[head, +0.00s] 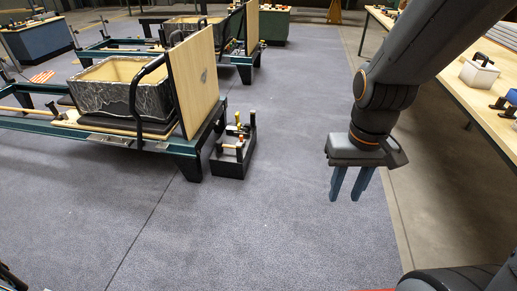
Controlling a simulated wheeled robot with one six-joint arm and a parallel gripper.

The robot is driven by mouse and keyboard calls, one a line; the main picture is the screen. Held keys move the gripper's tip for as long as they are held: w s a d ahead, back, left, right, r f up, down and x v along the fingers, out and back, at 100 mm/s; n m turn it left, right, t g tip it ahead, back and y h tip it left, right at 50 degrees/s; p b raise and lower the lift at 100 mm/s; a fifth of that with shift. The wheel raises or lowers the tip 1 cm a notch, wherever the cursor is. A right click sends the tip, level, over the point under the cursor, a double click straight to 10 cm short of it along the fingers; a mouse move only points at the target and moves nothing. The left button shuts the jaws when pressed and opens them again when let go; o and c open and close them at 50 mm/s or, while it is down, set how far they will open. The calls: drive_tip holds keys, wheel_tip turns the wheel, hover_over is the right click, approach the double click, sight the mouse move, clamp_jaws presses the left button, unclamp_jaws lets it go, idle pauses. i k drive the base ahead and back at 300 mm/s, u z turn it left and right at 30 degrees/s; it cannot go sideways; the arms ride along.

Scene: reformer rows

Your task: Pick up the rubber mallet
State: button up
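My gripper (346,198) hangs at the right of the head view with its two blue-grey fingers pointing down. The fingers are apart and nothing shows between them. A small black tool box (235,168) stands on the floor left of my gripper, beside the end of a reformer. Several small tools with black, yellow and wood-coloured parts stick up from it. I cannot tell whether one of them is the rubber mallet; I cannot make it out for certain anywhere. My gripper is well apart from the box.
A reformer (190,147) with an upright wooden board (196,85) and a marbled box (105,98) stands at the left. Another reformer is behind it. A long workbench (440,72) with small items runs along the right. The blue-grey floor (240,235) in front is clear.

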sight(220, 146)
drive_tip(key=u, duration=0.85)
drive_tip(key=i, duration=0.6)
drive_tip(key=u, duration=0.4)
drive_tip(key=i, duration=1.4)
drive_tip(key=z, duration=1.15)
drive_tip(key=i, duration=0.4)
drive_tip(key=z, duration=0.4)
